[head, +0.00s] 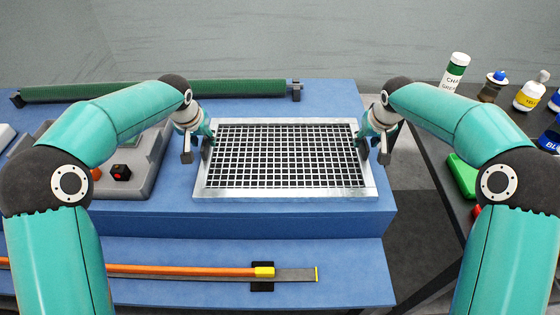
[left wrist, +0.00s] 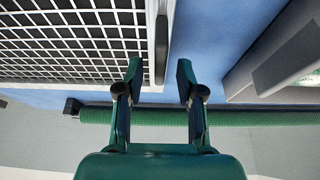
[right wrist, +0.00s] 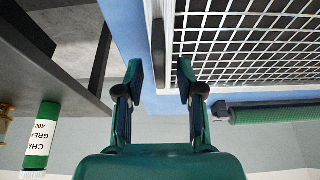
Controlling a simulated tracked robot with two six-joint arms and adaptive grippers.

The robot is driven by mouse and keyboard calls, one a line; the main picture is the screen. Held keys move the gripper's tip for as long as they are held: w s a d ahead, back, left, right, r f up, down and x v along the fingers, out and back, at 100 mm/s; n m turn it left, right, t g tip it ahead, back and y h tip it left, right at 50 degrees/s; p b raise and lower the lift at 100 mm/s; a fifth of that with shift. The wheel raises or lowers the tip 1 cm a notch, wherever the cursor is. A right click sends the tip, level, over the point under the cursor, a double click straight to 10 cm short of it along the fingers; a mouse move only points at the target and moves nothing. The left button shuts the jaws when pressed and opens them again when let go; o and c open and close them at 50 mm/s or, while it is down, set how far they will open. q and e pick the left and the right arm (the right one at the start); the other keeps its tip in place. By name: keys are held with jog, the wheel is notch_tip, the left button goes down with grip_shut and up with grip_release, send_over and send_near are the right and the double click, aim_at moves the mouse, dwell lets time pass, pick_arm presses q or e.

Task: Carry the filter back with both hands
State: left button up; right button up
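The filter (head: 285,192) is a rectangular dark mesh panel with a white grid and a pale metal frame. It lies flat on the blue surface between my two grippers. My left gripper (head: 197,153) is open at its left edge, and my right gripper (head: 373,152) is open at its right edge. In the left wrist view a dark handle (left wrist: 162,45) on the filter's side appears between the open fingers. In the right wrist view the other handle (right wrist: 158,55) likewise appears between the fingers. Whether any finger touches the filter cannot be told.
A green roller (head: 160,91) lies along the back. A grey tray (head: 150,180) with a red-buttoned box (head: 121,173) is at the left. An orange strip (head: 190,271) lies on the lower front step. A dark bench (head: 437,158) with bottles stands right, across a floor gap.

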pick_arm(q)
jog(key=shift+r, duration=0.1)
jog(key=shift+s+r, duration=0.1)
jog(key=shift+r, duration=0.15)
pick_arm(e)
jog(key=shift+r, duration=0.15)
pick_arm(q)
jog(key=v, duration=1.1)
pick_arm(e)
jog(key=v, duration=1.1)
jog(key=shift+s+r, duration=0.2)
jog(key=shift+r, duration=0.05)
pick_arm(q)
jog(key=shift+s, duration=0.1)
